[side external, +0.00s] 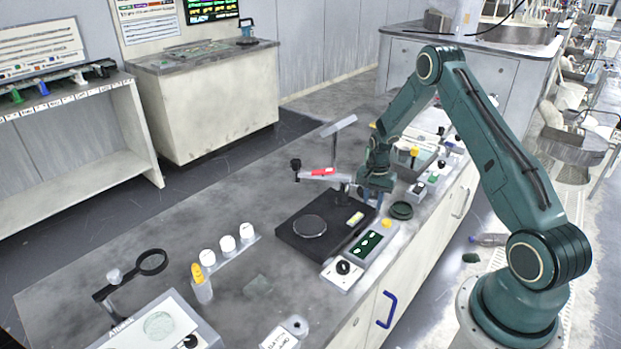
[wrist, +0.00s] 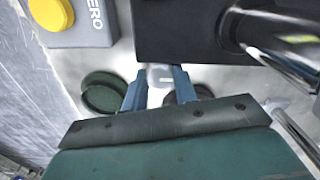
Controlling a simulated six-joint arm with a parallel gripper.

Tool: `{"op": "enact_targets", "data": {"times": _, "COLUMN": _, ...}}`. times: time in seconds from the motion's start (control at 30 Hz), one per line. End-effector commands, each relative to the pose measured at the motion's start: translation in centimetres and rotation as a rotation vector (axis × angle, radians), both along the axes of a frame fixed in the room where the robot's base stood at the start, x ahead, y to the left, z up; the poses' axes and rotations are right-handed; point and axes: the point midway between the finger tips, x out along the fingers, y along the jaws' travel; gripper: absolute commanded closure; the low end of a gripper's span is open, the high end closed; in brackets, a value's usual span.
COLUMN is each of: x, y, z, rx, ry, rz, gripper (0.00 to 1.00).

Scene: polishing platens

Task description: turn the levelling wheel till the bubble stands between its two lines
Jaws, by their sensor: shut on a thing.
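My gripper (wrist: 160,86) has its blue fingers closed on a small pale, rounded piece with a white mark (wrist: 160,76), which I take to be the levelling wheel. The fingers hide most of it. In the side view my gripper (side external: 371,198) points down at the back right corner of the black base plate (side external: 290,234), and the wheel is hidden there. A yellow-green level vial (side external: 355,218) lies on that plate near the gripper. It is too small to tell where the bubble stands between the lines.
A post with a red-marked arm (side external: 322,173) stands close left of my gripper. A round green dish (side external: 401,211) is to the right; it also shows in the wrist view (wrist: 104,96). A box with a dark display (side external: 370,243) sits in front.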

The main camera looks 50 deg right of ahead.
Motion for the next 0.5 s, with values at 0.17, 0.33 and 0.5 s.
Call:
{"op": "enact_targets", "data": {"times": 0.17, "x": -0.02, "y": -0.01, "z": 0.05, "rx": 0.0, "ry": 0.0, "rz": -0.045, "gripper": 0.95}}
{"op": "enact_targets", "data": {"times": 0.33, "x": -0.03, "y": -0.02, "z": 0.05, "rx": 0.0, "ry": 0.0, "rz": -0.132, "gripper": 0.95}}
{"op": "enact_targets", "data": {"times": 0.5, "x": -0.05, "y": -0.02, "z": 0.06, "rx": 0.0, "ry": 0.0, "rz": -0.251, "gripper": 0.95}}
